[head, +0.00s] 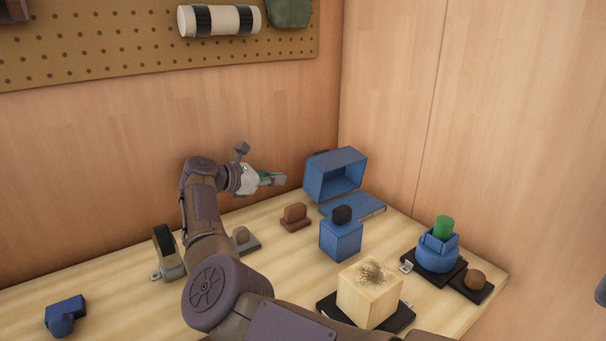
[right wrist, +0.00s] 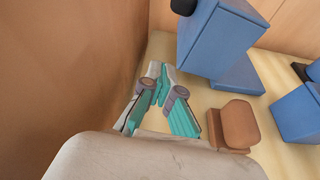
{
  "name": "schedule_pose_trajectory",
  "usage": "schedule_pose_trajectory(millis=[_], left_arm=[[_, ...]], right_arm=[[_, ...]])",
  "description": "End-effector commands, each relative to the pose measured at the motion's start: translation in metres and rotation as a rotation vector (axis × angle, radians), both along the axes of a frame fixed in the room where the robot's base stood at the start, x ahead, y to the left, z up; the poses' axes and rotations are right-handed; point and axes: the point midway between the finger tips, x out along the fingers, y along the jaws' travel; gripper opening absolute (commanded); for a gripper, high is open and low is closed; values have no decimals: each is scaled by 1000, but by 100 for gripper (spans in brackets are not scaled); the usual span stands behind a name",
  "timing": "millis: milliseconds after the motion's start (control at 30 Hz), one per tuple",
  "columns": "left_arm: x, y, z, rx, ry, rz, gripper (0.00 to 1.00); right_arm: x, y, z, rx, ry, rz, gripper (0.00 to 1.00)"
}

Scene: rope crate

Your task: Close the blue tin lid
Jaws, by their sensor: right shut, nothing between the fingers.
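The blue tin (head: 318,181) stands at the back near the wall corner, open. Its hollow box-shaped part is upright with the open side facing front, and a flat blue part (head: 350,206) lies on the table before it. I cannot tell for sure which part is the lid. The tin also shows in the right wrist view (right wrist: 222,42). My right gripper (head: 280,179) is shut and empty, just left of the tin's upright part and apart from it. In the right wrist view its teal fingers (right wrist: 165,88) are left of the tin. My left gripper is not in view.
A brown block (head: 295,217) sits in front of the tin. A blue box (head: 340,241) with a black knob stands nearer. A wooden cube (head: 369,293), a blue round holder with a green peg (head: 443,228), and a blue piece (head: 65,314) are also on the table.

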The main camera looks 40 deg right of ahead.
Motion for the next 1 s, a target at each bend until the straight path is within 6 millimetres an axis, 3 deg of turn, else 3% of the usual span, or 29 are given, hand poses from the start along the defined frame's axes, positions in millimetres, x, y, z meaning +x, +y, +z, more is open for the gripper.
schedule_pose_trajectory(millis=[167,567,700,1000], left_arm=[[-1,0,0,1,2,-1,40],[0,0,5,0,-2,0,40],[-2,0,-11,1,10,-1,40],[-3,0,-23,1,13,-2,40]], right_arm=[[-2,-16,-5,0,-4,-6,0],[-6,-95,-33,1,-2,-5,0],[-8,-93,-9,0,-8,-2,0],[-12,-93,7,0,-3,-2,0]])
